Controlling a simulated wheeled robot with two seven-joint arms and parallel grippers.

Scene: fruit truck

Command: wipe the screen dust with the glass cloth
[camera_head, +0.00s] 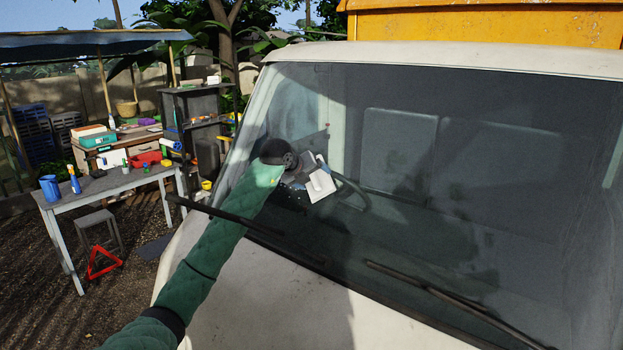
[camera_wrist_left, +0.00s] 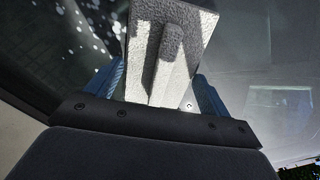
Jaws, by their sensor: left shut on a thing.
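My left gripper (camera_head: 303,180) reaches in from the lower left to the truck's windscreen (camera_head: 420,130). In the left wrist view its two blue fingers (camera_wrist_left: 157,88) are shut on a light grey, rough-textured block with a raised ridge, which I take as the glass cloth (camera_wrist_left: 198,28). The cloth shows pale in the head view (camera_head: 320,185), at the left part of the glass. Whether it touches the glass I cannot tell. White specks of dust (camera_wrist_left: 84,25) show on the glass to the left of the cloth in the wrist view. My right gripper is not in view.
Two black wipers lie along the lower windscreen, one on the left (camera_head: 240,220) and one on the right (camera_head: 450,300). A grey table (camera_head: 110,184) with a blue cup (camera_head: 49,188) stands at the left. A stool (camera_head: 95,218) and a red triangle (camera_head: 103,262) are by it.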

